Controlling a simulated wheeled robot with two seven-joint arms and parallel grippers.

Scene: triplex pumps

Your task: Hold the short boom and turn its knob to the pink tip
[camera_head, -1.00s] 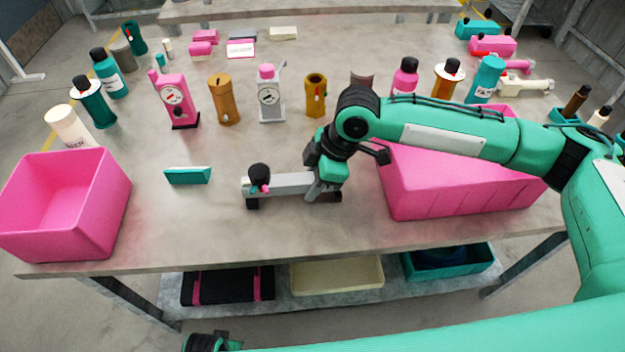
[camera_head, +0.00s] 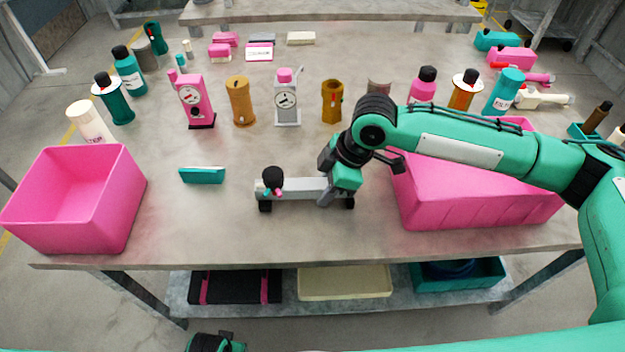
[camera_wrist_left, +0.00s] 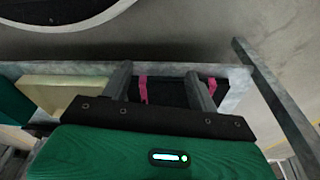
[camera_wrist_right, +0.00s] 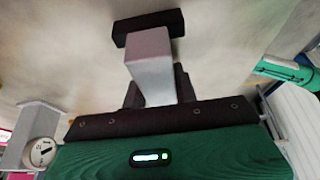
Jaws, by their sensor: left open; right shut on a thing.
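The short boom (camera_head: 300,189) is a grey bar lying level on dark feet on the table. A round black knob (camera_head: 272,178) with a pink tip and a teal tip stands at its left end. My right gripper (camera_head: 327,194) is shut on the boom's right part. In the right wrist view the boom (camera_wrist_right: 150,65) runs out from between the dark fingers (camera_wrist_right: 158,88). My left gripper (camera_head: 215,342) shows only partly at the bottom edge, below the table front. In the left wrist view it is open and empty (camera_wrist_left: 160,88).
A pink bin (camera_head: 75,200) stands at the left and a larger pink bin (camera_head: 470,190) at the right, under my right arm. A small teal block (camera_head: 202,175) lies left of the boom. Pumps and bottles line the back. Bare table (camera_head: 230,235) lies before the boom.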

